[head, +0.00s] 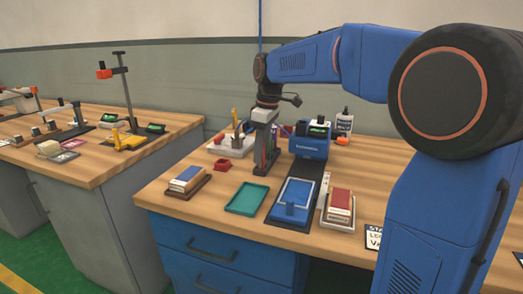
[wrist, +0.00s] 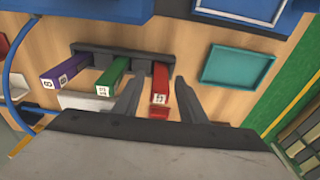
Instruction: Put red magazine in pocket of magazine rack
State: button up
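The red magazine (wrist: 160,80) stands upright at the right end of the dark magazine rack (wrist: 135,52) in the wrist view, its labelled end facing the camera. Its lower end meets the rack; how deep it sits in the pocket I cannot tell. My gripper (wrist: 156,95) has one finger on each side of it, with a gap visible on both sides, so it looks open around it. In the head view my gripper (head: 263,150) points straight down, with a red strip showing between the fingers. A green magazine (wrist: 113,76) and a purple magazine (wrist: 68,71) stand in the rack further left.
A teal tray (head: 247,197) and a blue tray (head: 293,199) lie in front of the gripper. A small red bin (head: 222,166) stands to its left. A blue machine (head: 309,146) stands close on its right. Bare wood shows between the red bin and teal tray.

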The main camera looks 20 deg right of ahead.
notch_tip(320, 180, up, 12)
jog(key=d, duration=0.1)
jog(key=shift+s, duration=0.45)
jog(key=shift+s+d+r, duration=0.1)
dwell(0.6)
